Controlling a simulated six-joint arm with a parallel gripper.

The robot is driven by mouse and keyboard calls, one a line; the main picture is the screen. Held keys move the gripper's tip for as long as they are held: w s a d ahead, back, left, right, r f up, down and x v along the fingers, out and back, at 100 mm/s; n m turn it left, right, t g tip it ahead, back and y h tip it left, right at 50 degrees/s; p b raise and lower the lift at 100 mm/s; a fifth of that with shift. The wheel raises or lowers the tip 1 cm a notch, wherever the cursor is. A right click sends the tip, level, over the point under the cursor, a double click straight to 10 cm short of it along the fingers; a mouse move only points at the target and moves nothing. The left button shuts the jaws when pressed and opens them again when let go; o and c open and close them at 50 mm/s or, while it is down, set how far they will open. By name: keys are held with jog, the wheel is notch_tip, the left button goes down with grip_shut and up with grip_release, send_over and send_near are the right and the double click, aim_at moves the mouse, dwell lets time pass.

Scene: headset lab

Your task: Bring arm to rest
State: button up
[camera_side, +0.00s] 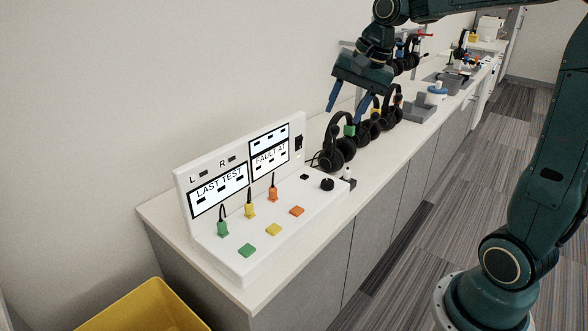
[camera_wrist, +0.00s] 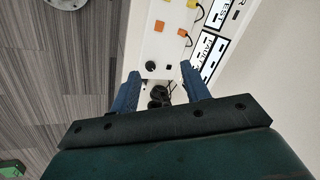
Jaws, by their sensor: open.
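My gripper (camera_side: 347,108) is open and empty, held in the air above the headsets in the side view. Its two blue fingers point down and stand apart; they also frame the wrist view (camera_wrist: 161,85). Below it a black headset (camera_side: 338,145) with a green tag stands on the counter beside the white test console (camera_side: 205,252). In the wrist view a dark headset (camera_wrist: 158,96) shows between the fingers, partly hidden by the gripper body. The fingers look apart from the headset.
The console has green, yellow and orange plugs and buttons. More headsets (camera_side: 391,112) stand in a row behind, with a grey bin (camera_side: 419,108) farther back. A yellow bin (camera_side: 145,308) stands below the counter's near end. The floor (camera_side: 425,235) in front of the counter is clear.

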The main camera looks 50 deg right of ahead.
jog(key=s+a+f+n+t, duration=0.1)
jog(key=s+a+n, duration=0.4)
jog(key=s, duration=0.4)
jog(key=s+a+f+n, duration=0.1)
jog(key=s+a+n, duration=0.3)
jog(key=s+n, duration=0.3)
jog(key=s, duration=0.3)
jog(key=shift+s+a+f+t+h, duration=0.2)
jog(key=shift+a+f+t+h, duration=0.1)
jog(key=shift+a+t+h, duration=0.1)
